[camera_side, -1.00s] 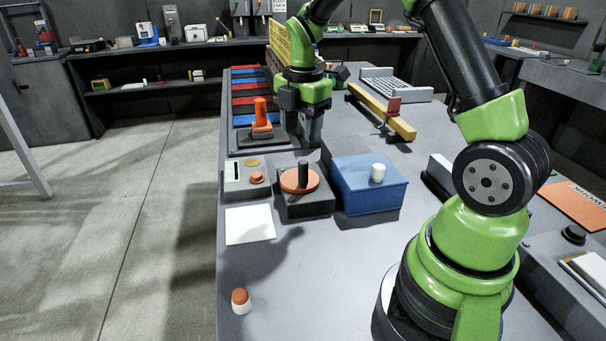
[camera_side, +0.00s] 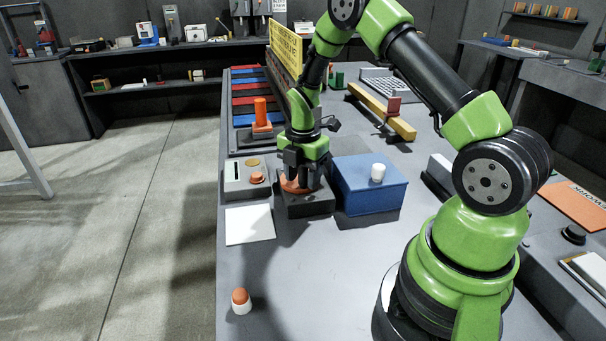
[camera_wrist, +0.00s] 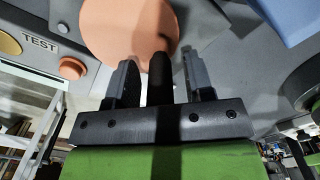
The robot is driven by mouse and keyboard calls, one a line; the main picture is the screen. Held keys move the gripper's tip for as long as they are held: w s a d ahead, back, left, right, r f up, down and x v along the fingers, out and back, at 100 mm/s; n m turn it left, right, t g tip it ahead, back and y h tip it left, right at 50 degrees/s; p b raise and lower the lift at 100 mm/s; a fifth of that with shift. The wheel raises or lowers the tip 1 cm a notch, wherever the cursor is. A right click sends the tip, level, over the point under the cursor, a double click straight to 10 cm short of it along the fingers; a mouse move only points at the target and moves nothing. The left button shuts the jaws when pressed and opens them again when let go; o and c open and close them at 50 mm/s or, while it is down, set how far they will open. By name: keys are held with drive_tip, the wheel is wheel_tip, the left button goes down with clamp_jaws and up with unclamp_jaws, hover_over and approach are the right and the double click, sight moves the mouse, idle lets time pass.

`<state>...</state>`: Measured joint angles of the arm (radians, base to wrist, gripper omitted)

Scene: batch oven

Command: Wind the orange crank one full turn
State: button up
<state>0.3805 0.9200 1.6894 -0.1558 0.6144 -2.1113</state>
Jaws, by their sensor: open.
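The orange crank is a flat orange disc (camera_side: 291,187) with an upright black handle, set on a dark grey block (camera_side: 308,206) on the bench. In the wrist view the orange disc (camera_wrist: 128,30) lies beyond my fingers, and the black handle (camera_wrist: 159,72) stands between them. My gripper (camera_side: 303,180) points down over the crank in the side view and hides the handle there. The fingers are open, with one on each side of the handle; a gap shows at each side in the wrist view (camera_wrist: 160,75).
A blue box (camera_side: 365,190) with a white knob stands close to the right of the crank. A grey panel (camera_side: 236,180) marked TEST, with an orange button (camera_side: 257,177), is close on the left. An orange upright handle (camera_side: 261,112) stands behind.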

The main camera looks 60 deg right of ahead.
drive_tip(key=shift+c, duration=0.2)
clamp_jaws()
drive_tip(key=shift+w+a+m, duration=0.1)
drive_tip(key=shift+m, duration=0.2)
